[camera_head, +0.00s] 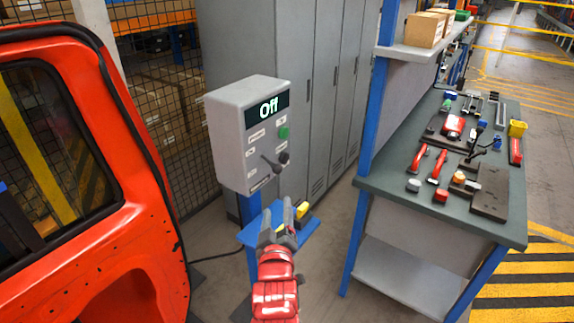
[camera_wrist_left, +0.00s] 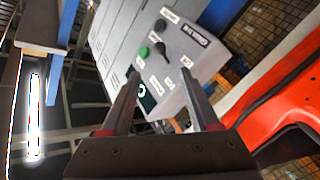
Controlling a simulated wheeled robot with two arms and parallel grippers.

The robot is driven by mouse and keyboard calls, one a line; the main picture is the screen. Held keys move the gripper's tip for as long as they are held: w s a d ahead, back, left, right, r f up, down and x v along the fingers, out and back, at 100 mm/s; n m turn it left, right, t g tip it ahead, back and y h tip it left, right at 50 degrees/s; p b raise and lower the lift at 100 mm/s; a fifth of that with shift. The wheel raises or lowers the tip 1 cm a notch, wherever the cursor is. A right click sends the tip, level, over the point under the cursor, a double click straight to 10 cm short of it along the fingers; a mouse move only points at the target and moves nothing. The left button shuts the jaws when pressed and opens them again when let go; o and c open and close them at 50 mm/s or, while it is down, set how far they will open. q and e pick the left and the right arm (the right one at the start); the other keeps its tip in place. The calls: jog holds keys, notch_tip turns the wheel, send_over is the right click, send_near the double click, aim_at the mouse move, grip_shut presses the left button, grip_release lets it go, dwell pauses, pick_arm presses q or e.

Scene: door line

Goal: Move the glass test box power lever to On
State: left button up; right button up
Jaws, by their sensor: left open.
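The grey glass test box (camera_head: 228,150) stands on a blue post, and its display (camera_head: 268,107) reads "Off". The power lever (camera_head: 271,164), a dark stick, sits low on the front panel beside a black knob. A green button (camera_head: 283,132) is above it. The box (camera_wrist_left: 190,45) also shows tilted in the left wrist view, with its panel beyond the fingers. My left gripper (camera_head: 277,211), on a red arm, is open and empty, below and in front of the lever and apart from it. My right gripper is in neither view.
A red car door (camera_head: 150,200) stands close on the left. A blue shelf (camera_head: 315,232) with a yellow item is under the box, near my gripper. Grey lockers (camera_head: 335,90) are behind. A workbench (camera_head: 395,190) with tools and parts is on the right.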

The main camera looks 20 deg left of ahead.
aim_at(277, 171)
pick_arm(q)
jog(key=x, duration=0.5)
jog(key=p+x, duration=0.1)
jog(key=x, duration=0.5)
jog(key=p+x, duration=0.1)
jog(key=x, duration=0.4)
jog(key=shift+w+a+r, duration=0.1)
jog(key=shift+w+r, duration=0.15)
jog(key=shift+r, duration=0.1)
jog(key=shift+w+f, duration=0.1)
jog(key=shift+w, duration=0.15)
jog(key=shift+c, duration=0.4)
grip_shut()
